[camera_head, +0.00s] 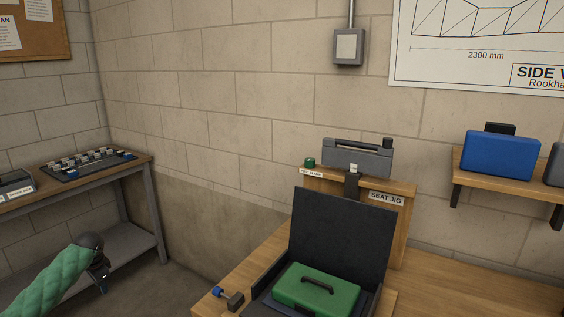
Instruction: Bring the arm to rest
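My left arm, in a green quilted sleeve, comes in from the lower left. Its dark gripper (103,285) points down in front of the side bench, over the floor area. It is apart from the bench and from the wooden workbench, and nothing shows hanging from it. The fingers are small and dark, so I cannot tell whether they are open or shut. My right gripper is not in view.
A side bench (150,158) with a dark tray (88,164) stands at left. On the wooden workbench (480,292), an open black case (338,240) holds a green case (300,285). A seat jig (400,222) stands behind. A blue case (498,155) is on a wall shelf.

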